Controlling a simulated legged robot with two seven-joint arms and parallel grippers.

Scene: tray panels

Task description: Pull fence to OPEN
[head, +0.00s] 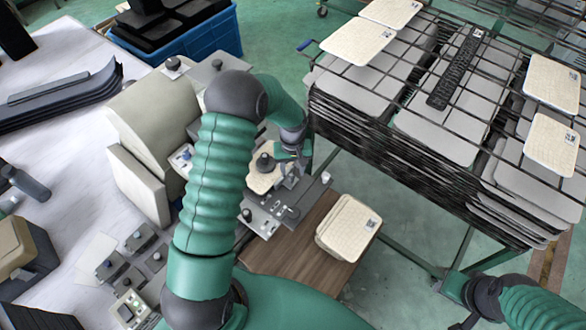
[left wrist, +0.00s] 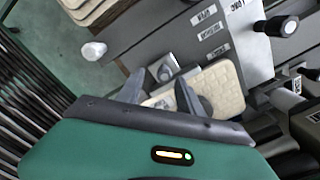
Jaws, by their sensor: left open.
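A grey metal fixture (head: 268,218) with black knobs stands at the edge of the white table. In the left wrist view it is a grey plate (left wrist: 180,35) with small white labels that are hard to read, a black knob (left wrist: 282,26) and a pale knob. Which part is the fence is not clear. A cream panel (left wrist: 222,88) lies in the fixture, with a round black knob over it in the head view. My left gripper (head: 287,175) is over the fixture, jaws apart, with fingertips (left wrist: 160,88) near the panel's edge. My right gripper (head: 440,284) is low at the right, its jaws unclear.
Cream panels (head: 345,228) are stacked on a brown wooden surface beside the fixture. A wire rack (head: 400,100) full of panels stands at the right. A large beige machine body (head: 150,135), a blue crate (head: 190,42) and small control boxes (head: 122,272) lie to the left.

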